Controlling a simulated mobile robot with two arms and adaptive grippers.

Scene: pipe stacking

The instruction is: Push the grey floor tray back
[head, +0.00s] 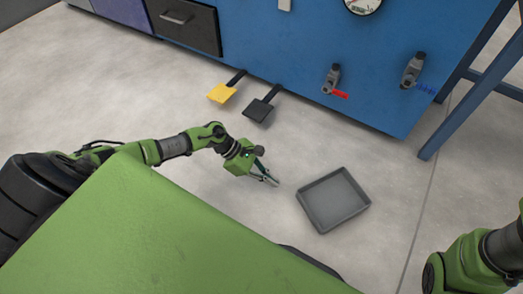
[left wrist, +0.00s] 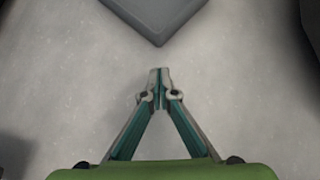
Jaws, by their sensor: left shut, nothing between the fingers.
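The grey floor tray (head: 334,199) lies on the floor in front of the blue cabinet, right of the middle in the head view. It is shallow, square and empty. My left gripper (head: 275,182) is shut and empty, just left of the tray and apart from it. In the left wrist view one corner of the tray (left wrist: 158,20) shows at the top, beyond the shut fingertips (left wrist: 160,73), with bare floor between. My right arm shows at the lower right of the head view; its gripper is out of the picture.
The blue cabinet (head: 300,50) stands behind, with a yellow pedal (head: 221,94), a black pedal (head: 258,110), a red-handled valve (head: 333,80) and a blue-handled valve (head: 413,70) on its front. A blue frame leg (head: 450,120) stands at the right. Floor between tray and cabinet is clear.

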